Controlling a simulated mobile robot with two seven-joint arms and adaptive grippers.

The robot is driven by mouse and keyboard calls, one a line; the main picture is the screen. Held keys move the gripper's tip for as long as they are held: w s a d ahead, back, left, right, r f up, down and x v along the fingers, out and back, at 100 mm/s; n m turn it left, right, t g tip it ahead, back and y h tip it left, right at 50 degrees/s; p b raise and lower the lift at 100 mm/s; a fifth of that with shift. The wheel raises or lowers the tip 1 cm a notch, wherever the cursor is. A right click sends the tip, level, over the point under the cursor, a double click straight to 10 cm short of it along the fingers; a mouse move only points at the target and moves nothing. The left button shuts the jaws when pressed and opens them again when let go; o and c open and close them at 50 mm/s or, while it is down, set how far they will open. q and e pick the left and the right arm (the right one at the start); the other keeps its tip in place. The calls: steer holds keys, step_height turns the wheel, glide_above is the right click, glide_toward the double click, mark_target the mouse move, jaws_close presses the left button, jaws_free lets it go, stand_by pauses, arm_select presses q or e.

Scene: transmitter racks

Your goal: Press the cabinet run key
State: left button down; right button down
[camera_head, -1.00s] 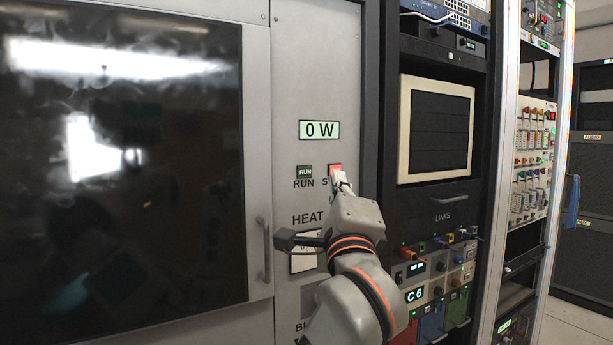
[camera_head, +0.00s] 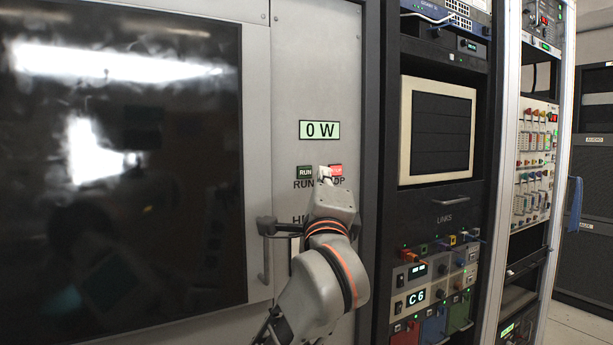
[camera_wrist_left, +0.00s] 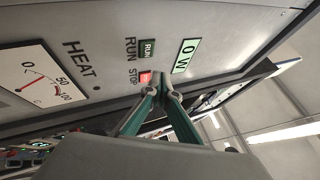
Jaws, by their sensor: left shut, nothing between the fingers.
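In the left wrist view the run key (camera_wrist_left: 148,49) and stop key (camera_wrist_left: 145,77) show, with the gripper fingertips (camera_wrist_left: 160,82) close to the stop key. Contact with the panel cannot be told. My right gripper is not in view.
A display reading 0 W (camera_head: 319,130) is above the keys. A door handle (camera_head: 265,250) stands out at lower left, close to my left arm. A HEAT label and a meter (camera_wrist_left: 40,78) are below the keys. Equipment racks (camera_head: 440,130) stand to the right.

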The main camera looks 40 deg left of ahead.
mark_target(312, 167)
arm_select(q)
steer(key=a, duration=0.1)
steer(key=w+a+b, duration=0.1)
steer(key=a, duration=0.1)
steer(key=shift+w, duration=0.1)
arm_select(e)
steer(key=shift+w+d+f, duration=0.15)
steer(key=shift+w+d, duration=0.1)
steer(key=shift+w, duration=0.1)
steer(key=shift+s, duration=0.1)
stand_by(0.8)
arm_select(q)
steer(key=shift+a, duration=0.1)
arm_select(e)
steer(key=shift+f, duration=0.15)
arm_select(q)
steer(key=shift+w+a, duration=0.2)
steer(key=shift+a, duration=0.05)
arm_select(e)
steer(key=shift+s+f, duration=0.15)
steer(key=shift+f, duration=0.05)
